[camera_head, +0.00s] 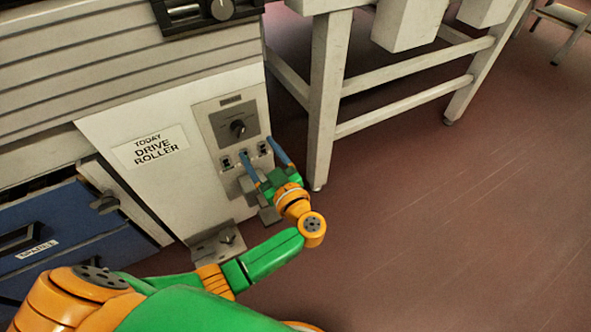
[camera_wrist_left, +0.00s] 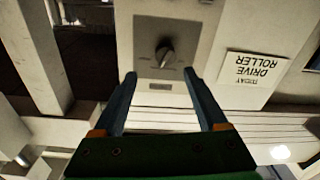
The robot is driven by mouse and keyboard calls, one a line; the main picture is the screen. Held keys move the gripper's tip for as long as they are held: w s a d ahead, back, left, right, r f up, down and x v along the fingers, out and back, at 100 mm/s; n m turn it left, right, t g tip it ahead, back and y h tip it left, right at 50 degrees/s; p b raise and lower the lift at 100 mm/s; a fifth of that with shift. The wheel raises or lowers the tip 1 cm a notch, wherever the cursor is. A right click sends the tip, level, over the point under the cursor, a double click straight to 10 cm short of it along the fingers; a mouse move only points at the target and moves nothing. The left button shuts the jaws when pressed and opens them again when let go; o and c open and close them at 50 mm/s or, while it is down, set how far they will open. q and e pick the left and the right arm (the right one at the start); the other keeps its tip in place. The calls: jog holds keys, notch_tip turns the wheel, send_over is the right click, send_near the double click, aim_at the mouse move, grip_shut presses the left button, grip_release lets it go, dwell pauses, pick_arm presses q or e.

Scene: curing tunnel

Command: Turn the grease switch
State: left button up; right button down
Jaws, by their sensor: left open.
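A dark rotary knob (camera_head: 238,128) sits on a grey plate (camera_head: 222,119) on the white machine front; the lettering around it is too small to read. It shows upside down in the left wrist view (camera_wrist_left: 165,55), with a short pointer. My left gripper (camera_head: 257,146) is open and empty, its two blue fingers pointing at the panel, just below and right of the knob in the head view. In the left wrist view the fingertips (camera_wrist_left: 159,73) stand apart on either side below the knob's image. I see no contact with it. My right gripper is out of view.
A "TODAY DRIVE ROLLER" sign (camera_head: 150,147) is left of the panel. Small dark fittings (camera_head: 226,163) sit under the plate. A blue drawer (camera_head: 45,235) is at lower left, another knob (camera_head: 222,9) at the top.

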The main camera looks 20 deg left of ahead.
aim_at(243, 134)
pick_arm(q)
jog(key=x, duration=0.2)
jog(key=b+x, duration=0.1)
jog(key=x, duration=0.4)
jog(key=shift+s+a+f, duration=0.15)
jog(key=shift+a, duration=0.35)
grip_shut()
